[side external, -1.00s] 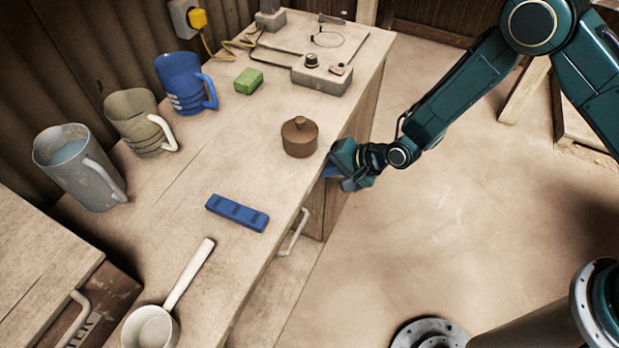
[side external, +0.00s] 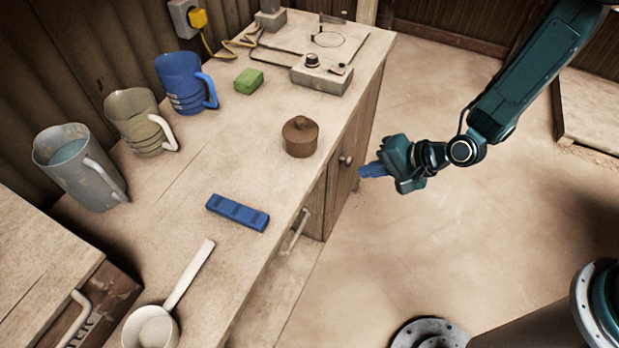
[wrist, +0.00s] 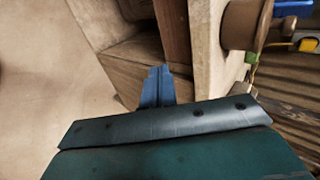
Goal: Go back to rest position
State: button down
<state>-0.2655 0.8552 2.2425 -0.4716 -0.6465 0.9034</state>
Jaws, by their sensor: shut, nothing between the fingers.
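My gripper (side external: 372,170) is dark teal with blue fingers. It is in the air to the right of the wooden counter (side external: 225,160), clear of the cabinet door and its round knob. In the wrist view its blue fingertips (wrist: 157,88) are together with nothing between them. The cabinet's wooden side and counter edge show beyond them.
On the counter stand a brown lidded pot (side external: 300,138), a blue block (side external: 237,213), a white ladle (side external: 186,278), a green block (side external: 248,81), a control box (side external: 321,77) and several jugs (side external: 80,170). A drawer handle (side external: 295,232) sticks out. Open floor (side external: 430,250) lies to the right.

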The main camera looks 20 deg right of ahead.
jog(key=shift+v, duration=1.1)
